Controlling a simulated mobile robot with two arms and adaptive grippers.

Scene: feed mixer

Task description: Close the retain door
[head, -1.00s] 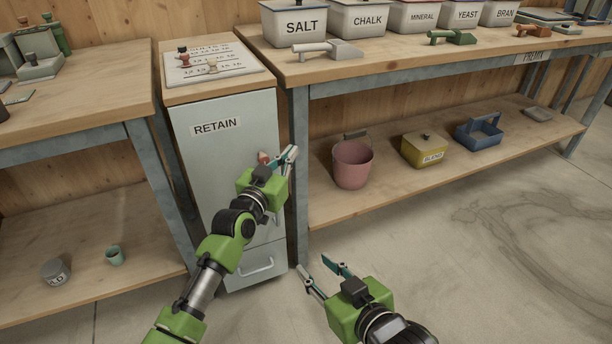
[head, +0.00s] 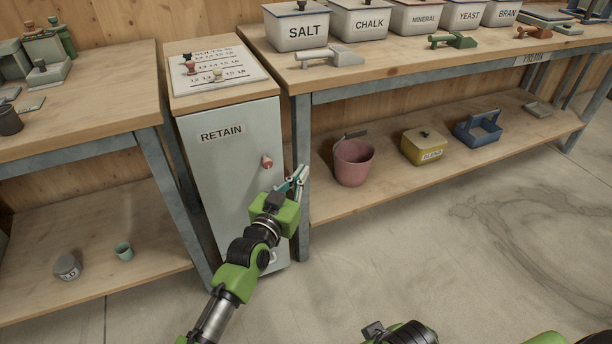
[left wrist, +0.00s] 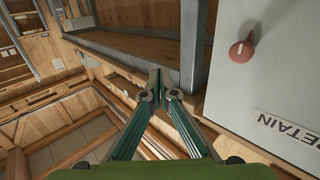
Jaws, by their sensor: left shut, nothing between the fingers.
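The retain door (head: 225,175) is the pale grey front of the narrow cabinet, with a "RETAIN" label and a red knob (head: 266,162). It looks about flush with the cabinet front; whether it is fully closed I cannot tell. In the left wrist view the knob (left wrist: 241,50) is at the upper right, apart from my fingers. My left gripper (head: 298,178) is shut and empty, just right of the knob, by the door's right edge and the bench leg. Its fingertips meet in the left wrist view (left wrist: 160,82). Only part of my right wrist shows at the bottom edge; its fingers are hidden.
A steel bench leg (head: 301,130) stands close to the cabinet's right side. A pink bucket (head: 354,166), a yellow box (head: 424,149) and a blue caddy (head: 478,131) sit on the lower shelf. The floor at right is clear.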

